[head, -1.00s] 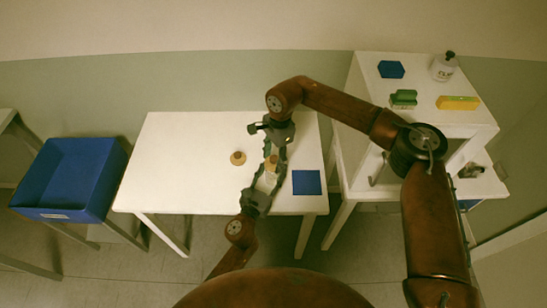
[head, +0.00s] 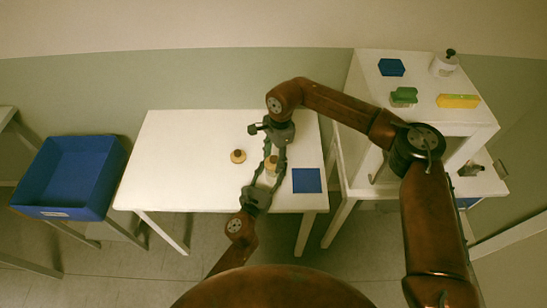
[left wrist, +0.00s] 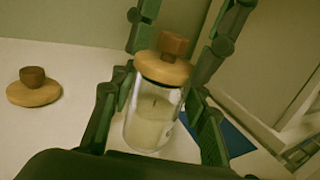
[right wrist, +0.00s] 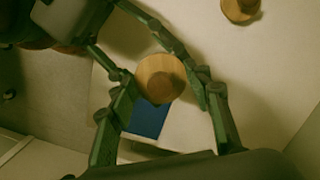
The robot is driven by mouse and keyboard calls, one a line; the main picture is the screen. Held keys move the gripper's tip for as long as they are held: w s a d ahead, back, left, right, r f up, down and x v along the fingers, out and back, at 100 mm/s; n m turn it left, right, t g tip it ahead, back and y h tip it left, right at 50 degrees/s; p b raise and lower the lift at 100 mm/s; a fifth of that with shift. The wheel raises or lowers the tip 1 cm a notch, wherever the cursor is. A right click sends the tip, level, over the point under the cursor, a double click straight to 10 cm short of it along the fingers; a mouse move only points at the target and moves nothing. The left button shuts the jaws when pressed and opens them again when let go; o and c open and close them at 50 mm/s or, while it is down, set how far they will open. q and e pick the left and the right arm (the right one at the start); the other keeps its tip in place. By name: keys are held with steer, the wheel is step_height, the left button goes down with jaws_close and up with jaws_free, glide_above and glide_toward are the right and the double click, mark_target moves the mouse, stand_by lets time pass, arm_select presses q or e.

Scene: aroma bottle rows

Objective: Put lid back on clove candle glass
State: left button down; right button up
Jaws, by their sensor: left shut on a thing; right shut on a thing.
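The candle glass (left wrist: 152,118) is clear with a pale candle inside. My left gripper (left wrist: 160,100) is shut around its sides; the glass also shows small in the head view (head: 267,180). A round wooden lid (left wrist: 163,66) with a darker knob sits at the glass's mouth, in line with it. I cannot tell if it is fully seated. My right gripper (right wrist: 165,85) is shut on this lid, with its fingers on either side; the lid also shows in the right wrist view (right wrist: 158,78). The label is not readable.
A second wooden lid (head: 238,156) lies on the white table (head: 180,150), left of the grippers. A blue mat (head: 307,181) lies just right of the glass. A blue bin (head: 75,170) stands left; a white shelf (head: 420,92) with several items stands right. The table's left half is clear.

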steer(key=shift+f, duration=0.1)
steer(key=o, duration=1)
steer(key=r, duration=0.4)
steer(key=d+r, duration=0.1)
steer(key=r, duration=0.7)
steer(key=shift+w+d, duration=0.15)
steer(key=shift+w, duration=0.25)
arm_select(q)
steer(key=c, duration=1)
jaws_free()
steer(key=shift+c, duration=0.2)
